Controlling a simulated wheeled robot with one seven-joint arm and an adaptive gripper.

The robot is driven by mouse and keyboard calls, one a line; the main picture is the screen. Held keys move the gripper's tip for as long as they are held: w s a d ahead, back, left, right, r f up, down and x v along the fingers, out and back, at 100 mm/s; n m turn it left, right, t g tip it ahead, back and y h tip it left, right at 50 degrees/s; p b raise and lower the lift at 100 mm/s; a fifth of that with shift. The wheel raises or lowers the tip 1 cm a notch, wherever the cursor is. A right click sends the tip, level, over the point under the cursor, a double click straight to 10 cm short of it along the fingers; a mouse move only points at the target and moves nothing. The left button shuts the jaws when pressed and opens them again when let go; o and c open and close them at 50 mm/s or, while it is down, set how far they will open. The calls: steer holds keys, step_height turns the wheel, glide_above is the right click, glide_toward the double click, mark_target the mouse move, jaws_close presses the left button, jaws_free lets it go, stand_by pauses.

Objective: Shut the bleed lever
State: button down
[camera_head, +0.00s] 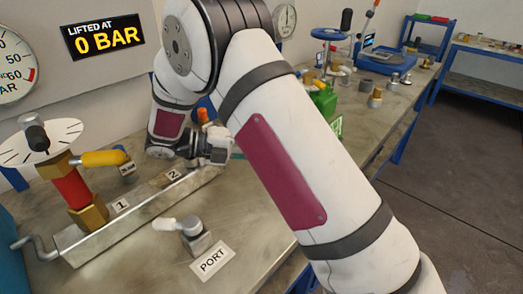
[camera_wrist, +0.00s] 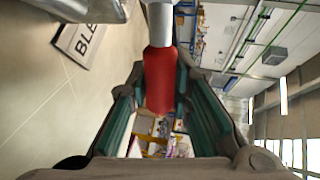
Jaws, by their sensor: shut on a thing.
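The bleed lever shows in the wrist view as a red grip (camera_wrist: 160,78) on a pale metal stem (camera_wrist: 160,25). My gripper (camera_wrist: 160,92) has its teal-lined fingers on both sides of the red grip and is shut on it. A label whose visible letters read "BLE" (camera_wrist: 82,40) is on the pale surface beside it. In the head view my gripper (camera_head: 220,150) is over the bench past the metal channel. The bleed lever cannot be made out there; my arm covers much of that area.
A red and brass valve (camera_head: 72,190) with a yellow handle (camera_head: 105,157) stands at the left by a metal channel (camera_head: 130,222). A white-handled fitting (camera_head: 188,232) sits near the PORT label (camera_head: 212,260). The display (camera_head: 103,37) reads 0 BAR. Several fittings crowd the far bench.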

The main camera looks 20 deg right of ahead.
steer(key=shift+f, duration=0.1)
steer(key=c, duration=1.4)
jaws_free()
